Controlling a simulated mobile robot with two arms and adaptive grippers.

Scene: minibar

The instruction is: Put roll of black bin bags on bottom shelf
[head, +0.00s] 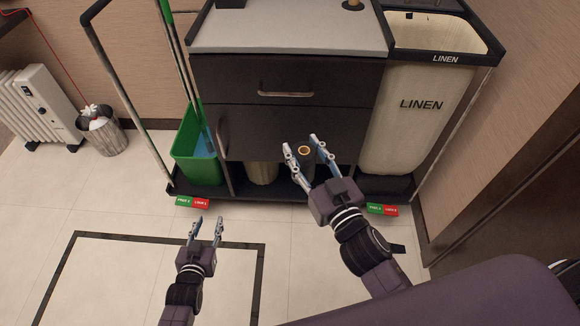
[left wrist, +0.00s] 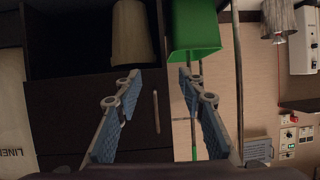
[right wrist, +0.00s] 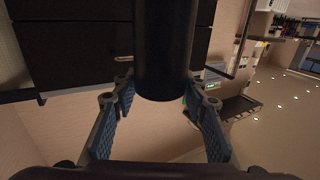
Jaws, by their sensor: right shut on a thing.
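The roll of black bin bags (head: 305,158) is upright, with its brown core facing up, in front of the cart's lower opening. My right gripper (head: 301,146) is shut on it. In the right wrist view the roll (right wrist: 165,50) is a dark cylinder between the fingers. The bottom shelf (head: 245,189) is the dark base under the cart's drawer and door; my right arm hides part of it. My left gripper (head: 208,221) is open and empty over the floor in front of the cart's left side.
A beige bin-like item (head: 263,172) stands on the bottom shelf left of the roll. A green bucket (head: 193,150) is at the cart's left end, and a white LINEN bag (head: 408,125) at its right.

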